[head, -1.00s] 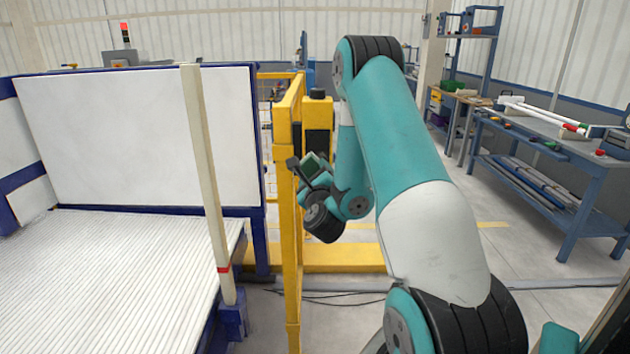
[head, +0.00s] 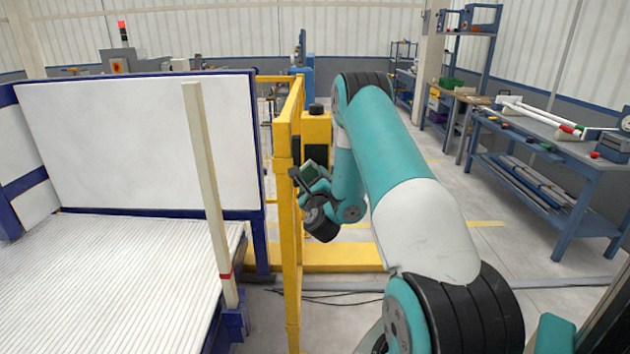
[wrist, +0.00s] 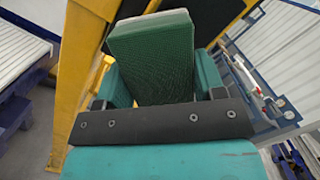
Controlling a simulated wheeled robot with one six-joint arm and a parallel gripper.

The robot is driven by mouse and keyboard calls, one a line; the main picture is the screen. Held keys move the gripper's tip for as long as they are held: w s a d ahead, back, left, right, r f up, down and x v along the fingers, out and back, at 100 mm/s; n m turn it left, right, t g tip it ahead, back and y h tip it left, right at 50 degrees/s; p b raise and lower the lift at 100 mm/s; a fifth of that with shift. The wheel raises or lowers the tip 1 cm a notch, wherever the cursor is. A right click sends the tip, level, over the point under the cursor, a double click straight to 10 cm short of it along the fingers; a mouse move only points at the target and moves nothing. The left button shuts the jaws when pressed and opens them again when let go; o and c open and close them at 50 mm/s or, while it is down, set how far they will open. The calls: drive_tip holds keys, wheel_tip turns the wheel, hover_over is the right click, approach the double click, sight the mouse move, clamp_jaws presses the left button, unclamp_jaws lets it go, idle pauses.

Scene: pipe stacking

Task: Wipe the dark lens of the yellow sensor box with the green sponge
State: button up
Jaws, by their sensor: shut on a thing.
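The yellow sensor box (head: 316,126) stands upright beside the yellow frame in the head view, with a black cap on top. Its dark lens (head: 317,152) faces my side and is partly covered by my arm. My gripper (wrist: 160,82) is shut on the green sponge (wrist: 152,60), which sticks out beyond the fingers and has a pale end. In the head view my gripper (head: 304,174) is just below and in front of the lens. I cannot tell whether the sponge touches the lens.
A yellow guard post (head: 288,215) stands close left of my gripper. Further left are a pale upright post (head: 207,190) and a ribbed white conveyor bed (head: 110,280). A blue workbench (head: 565,160) with pipes stands at the right. Floor between is mostly clear.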

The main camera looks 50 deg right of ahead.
drive_tip(key=shift+p+x, duration=0.9)
drive_tip(key=shift+p, duration=0.25)
idle(0.4)
drive_tip(key=shift+s+d+f, duration=0.1)
drive_tip(key=shift+f, duration=0.05)
